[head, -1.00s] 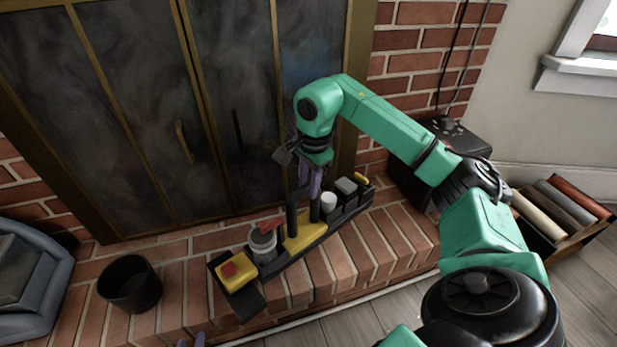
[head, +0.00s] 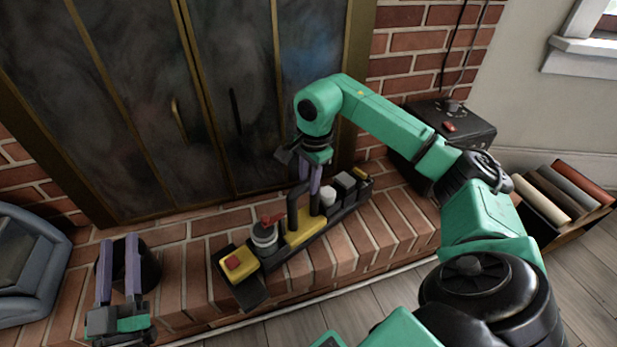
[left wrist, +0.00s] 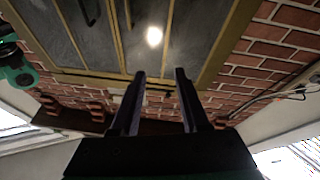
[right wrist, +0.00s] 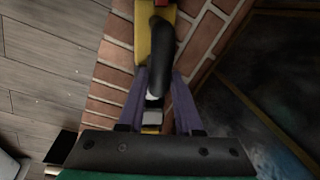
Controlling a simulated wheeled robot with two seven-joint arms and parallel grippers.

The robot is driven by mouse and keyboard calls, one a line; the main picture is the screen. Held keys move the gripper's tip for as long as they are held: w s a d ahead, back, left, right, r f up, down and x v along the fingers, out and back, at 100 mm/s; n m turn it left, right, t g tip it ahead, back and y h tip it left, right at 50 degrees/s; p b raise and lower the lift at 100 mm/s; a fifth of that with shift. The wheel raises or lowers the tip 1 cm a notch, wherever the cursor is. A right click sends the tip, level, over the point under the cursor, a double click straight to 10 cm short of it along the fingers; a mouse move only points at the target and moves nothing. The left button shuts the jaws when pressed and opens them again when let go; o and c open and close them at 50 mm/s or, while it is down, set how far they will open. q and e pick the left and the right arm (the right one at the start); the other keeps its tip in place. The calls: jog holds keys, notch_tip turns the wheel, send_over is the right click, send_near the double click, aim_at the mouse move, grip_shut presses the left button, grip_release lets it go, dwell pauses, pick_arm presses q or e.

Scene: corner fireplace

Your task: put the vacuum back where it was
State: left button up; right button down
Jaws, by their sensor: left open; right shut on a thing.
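The vacuum (head: 306,231) is long and black with yellow parts, a grey round part, a red knob and an upright black handle. It is over the brick hearth in front of the fireplace doors; I cannot tell whether it rests on the bricks. My right gripper (head: 310,183) is shut on its handle. In the right wrist view the right gripper (right wrist: 160,78) has the black handle of the vacuum (right wrist: 161,50) between its fingers. My left gripper (head: 118,241) is open and empty, in front of the black bucket. It also shows empty in the left wrist view (left wrist: 160,76).
The black bucket (head: 150,267) is on the hearth (head: 190,280) at left, partly hidden by my left gripper. A blue-grey container (head: 50,250) is at the far left. A black box (head: 465,125) with a cable stands right, near a book crate (head: 565,192). Wood floor lies in front.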

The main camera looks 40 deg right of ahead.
jog(key=shift+f+b, duration=0.35)
jog(key=shift+f, duration=0.45)
jog(key=c, duration=0.6)
grip_release()
jog(key=shift+f, duration=0.1)
pick_arm(q)
notch_tip(320, 180, up, 9)
jog(key=a+t+h, duration=0.1)
jog(key=t, duration=0.1)
jog(key=shift+f+m+t, duration=0.15)
jog(key=shift+m+t, duration=0.15)
jog(key=shift+s, duration=0.1)
